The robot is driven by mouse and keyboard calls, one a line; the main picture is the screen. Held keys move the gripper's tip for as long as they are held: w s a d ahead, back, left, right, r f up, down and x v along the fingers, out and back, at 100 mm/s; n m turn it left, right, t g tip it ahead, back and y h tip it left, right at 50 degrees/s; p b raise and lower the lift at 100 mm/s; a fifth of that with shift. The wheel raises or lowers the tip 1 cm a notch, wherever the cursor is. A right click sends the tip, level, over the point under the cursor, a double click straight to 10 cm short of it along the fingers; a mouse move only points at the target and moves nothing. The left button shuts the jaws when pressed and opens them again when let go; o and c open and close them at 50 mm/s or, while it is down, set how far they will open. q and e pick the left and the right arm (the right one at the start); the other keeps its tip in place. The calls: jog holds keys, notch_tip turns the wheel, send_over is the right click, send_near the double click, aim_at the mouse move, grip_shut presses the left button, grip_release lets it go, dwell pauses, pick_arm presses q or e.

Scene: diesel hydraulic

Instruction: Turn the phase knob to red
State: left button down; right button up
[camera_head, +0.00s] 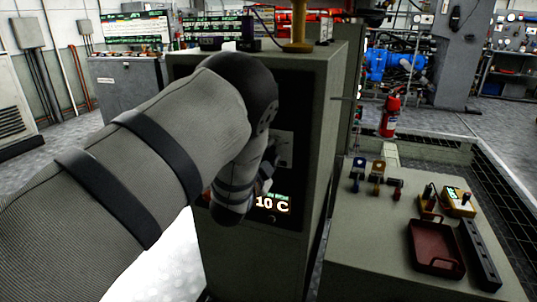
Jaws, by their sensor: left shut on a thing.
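A grey-green cabinet (318,130) stands in the middle with a dark front panel. A lit display (272,204) on it reads "10 C". My left arm comes in from the left and covers most of the panel. My left gripper (266,172) is at the panel just above the display, mostly behind my own wrist. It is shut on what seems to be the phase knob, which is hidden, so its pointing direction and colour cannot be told. My right gripper is not in view.
A bench (385,235) at the right holds a red tray (436,247), a dark slotted bar (480,255), yellow switch boxes (459,202) and small blue and red parts. A red fire extinguisher (390,117) stands behind it. Floor shows at the left.

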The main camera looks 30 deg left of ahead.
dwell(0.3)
pick_arm(q)
jog(key=c, duration=1.3)
grip_release()
jog(key=v, duration=1.2)
